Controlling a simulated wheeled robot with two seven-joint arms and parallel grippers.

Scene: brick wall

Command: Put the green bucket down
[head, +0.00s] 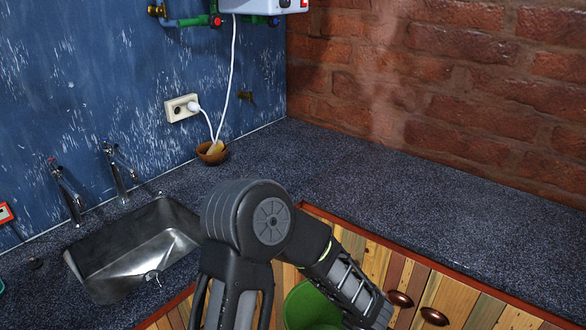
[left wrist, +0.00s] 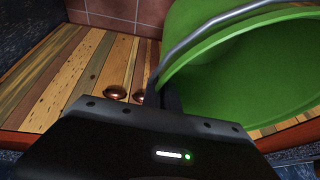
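The green bucket (head: 308,308) shows partly at the bottom of the head view, behind my left forearm and in front of the wooden cabinet fronts. In the left wrist view the bucket (left wrist: 245,65) fills the upper right, with its grey metal handle (left wrist: 215,28) across it. My left gripper (left wrist: 164,88) has its dark fingers close together at the bucket's rim, near the end of the handle, and appears shut on it. The exact contact is partly hidden. The bucket's base is out of view. My right gripper is in neither view.
A dark speckled countertop (head: 440,205) runs along the brick wall, its right stretch clear. A steel sink (head: 135,250) with two taps is at left. A small brown bowl (head: 211,152) stands in the corner. Copper knobs (head: 400,299) stick out from the cabinets.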

